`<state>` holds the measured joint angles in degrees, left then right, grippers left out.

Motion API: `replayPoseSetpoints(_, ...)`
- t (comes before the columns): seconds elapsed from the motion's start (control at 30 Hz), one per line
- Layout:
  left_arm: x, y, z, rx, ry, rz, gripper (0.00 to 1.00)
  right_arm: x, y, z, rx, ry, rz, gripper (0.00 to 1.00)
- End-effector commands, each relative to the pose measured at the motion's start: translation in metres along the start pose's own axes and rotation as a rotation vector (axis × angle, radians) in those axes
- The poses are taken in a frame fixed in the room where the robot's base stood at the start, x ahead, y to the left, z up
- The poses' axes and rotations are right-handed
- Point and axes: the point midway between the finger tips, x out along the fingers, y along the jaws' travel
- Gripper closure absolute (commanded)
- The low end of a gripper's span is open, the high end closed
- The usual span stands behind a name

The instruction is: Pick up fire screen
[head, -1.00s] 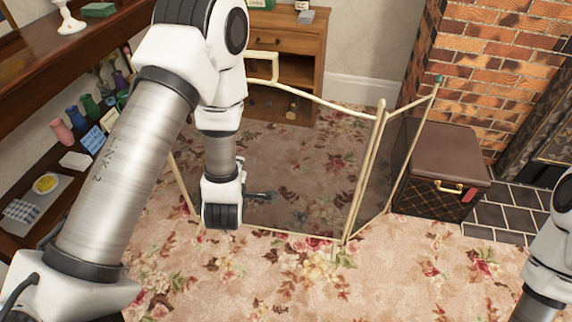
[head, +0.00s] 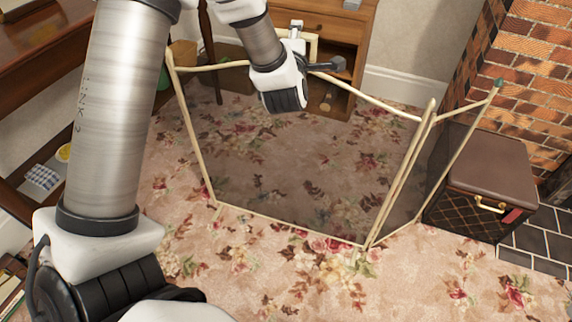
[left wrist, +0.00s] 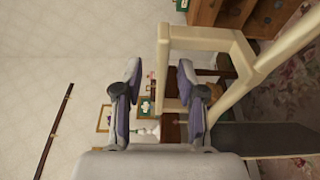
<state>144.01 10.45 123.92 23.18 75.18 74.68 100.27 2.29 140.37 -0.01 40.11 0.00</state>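The fire screen (head: 290,160) stands upright on the carpet in the head view, with a cream frame and dark see-through panels. Its right panel (head: 425,175) is folded at an angle. My left arm reaches over to the loop handle at the middle of its top rail. In the left wrist view my left gripper (left wrist: 157,85) is open, with one finger on each side of the handle's outer bar (left wrist: 165,50). Whether the fingers touch the bar cannot be told. The handle is partly hidden by the gripper in the head view. My right gripper is out of view.
A wooden cabinet (head: 335,30) stands behind the screen. A brown-lidded box (head: 490,165) is close to the right panel, before the brick fireplace (head: 535,70). Wooden shelves (head: 35,50) stand at the left. Carpet in front of the screen is clear.

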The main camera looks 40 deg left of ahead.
Motion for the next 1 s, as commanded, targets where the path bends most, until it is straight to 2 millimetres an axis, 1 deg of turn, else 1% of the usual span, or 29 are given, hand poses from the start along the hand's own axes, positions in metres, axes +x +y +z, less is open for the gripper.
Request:
replayPoseSetpoints(0.03, 0.007, -0.001, -0.001, -0.002, 0.002, 0.0, 0.6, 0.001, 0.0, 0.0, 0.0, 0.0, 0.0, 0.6)
replayPoseSetpoints(0.1, 0.012, -0.001, -0.001, 0.0, 0.001, -0.001, 0.6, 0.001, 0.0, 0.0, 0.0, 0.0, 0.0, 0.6)
replayPoseSetpoints(0.27, 0.013, -0.001, 0.0, 0.002, 0.0, -0.001, 0.6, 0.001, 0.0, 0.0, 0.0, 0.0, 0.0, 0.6)
replayPoseSetpoints(0.3, 0.013, -0.001, 0.0, 0.002, -0.001, -0.001, 0.64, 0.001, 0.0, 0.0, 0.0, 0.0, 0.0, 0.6)
replayPoseSetpoints(0.37, 0.013, -0.001, 0.0, 0.001, 0.0, -0.001, 0.85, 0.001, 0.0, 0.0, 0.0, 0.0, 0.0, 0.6)
replayPoseSetpoints(0.4, 0.013, -0.001, 0.0, 0.001, -0.001, -0.001, 0.99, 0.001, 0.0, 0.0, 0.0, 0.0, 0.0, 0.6)
replayPoseSetpoints(0.87, 0.013, 0.004, 0.0, 0.0, 0.0, 0.005, 1.0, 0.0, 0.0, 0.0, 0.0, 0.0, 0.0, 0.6)
replayPoseSetpoints(1.0, 0.017, 0.01, 0.0, -0.001, 0.0, 0.007, 1.0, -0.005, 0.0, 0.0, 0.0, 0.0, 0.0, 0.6)
